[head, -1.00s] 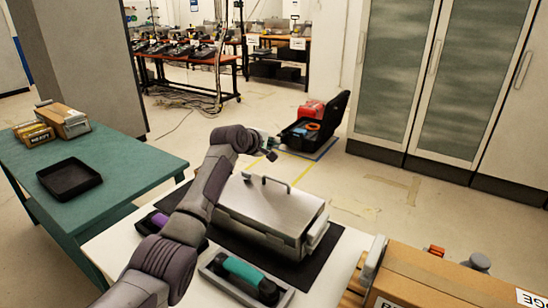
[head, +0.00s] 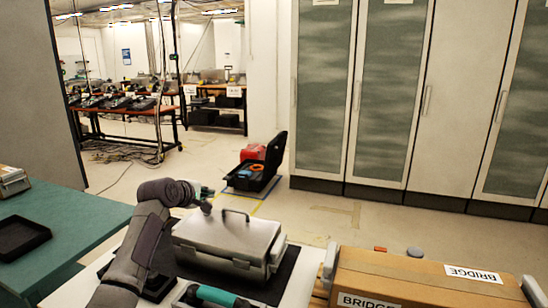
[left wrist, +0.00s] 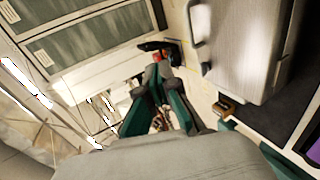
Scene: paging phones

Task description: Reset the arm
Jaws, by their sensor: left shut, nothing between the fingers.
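My left gripper (head: 206,198) is shut and empty. It is in the air just left of and behind the silver case in the head view, with my arm rising from the lower left. In the left wrist view the left gripper (left wrist: 158,72) shows its dark fingertips together, with nothing held. The silver case (head: 228,240), closed and with a top handle, sits on a dark mat (head: 285,270) on the white table. The case (left wrist: 252,50) also fills the upper right of the left wrist view, apart from the fingers. My right gripper is not in view.
A green-handled device (head: 215,297) lies in front of the case. A cardboard box marked BRIDGE (head: 425,280) stands at the right. A black tray (head: 22,236) rests on the green table at left. An open black case (head: 258,172) lies on the floor, with tall cabinets (head: 393,100) behind.

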